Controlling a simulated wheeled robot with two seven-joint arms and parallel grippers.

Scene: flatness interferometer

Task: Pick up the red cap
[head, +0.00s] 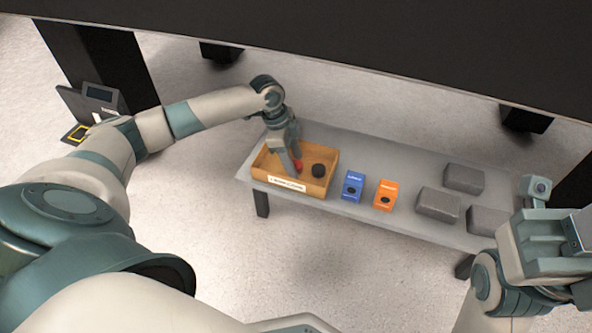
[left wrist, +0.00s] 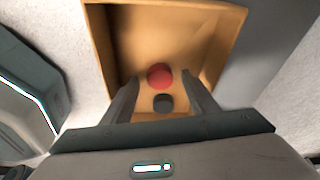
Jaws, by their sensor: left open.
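The red cap (head: 298,165) lies in a shallow wooden tray (head: 318,187) at the left end of a low grey table. It also shows in the left wrist view (left wrist: 160,76), near the tray's middle. A black cap (head: 318,170) lies beside it in the tray; a dark round thing (left wrist: 163,103) shows close to the red cap in the left wrist view. My left gripper (head: 293,163) reaches down into the tray, open, with its fingers on either side of the line to the red cap. Whether they touch it is unclear. My right gripper (head: 540,215) is at the right edge, away from the tray.
A blue box (head: 352,186) and an orange box (head: 386,195) stand right of the tray. Several grey blocks (head: 438,205) sit farther right on the table (head: 400,160). The tray walls surround the left fingers. A large dark structure (head: 330,35) spans the back.

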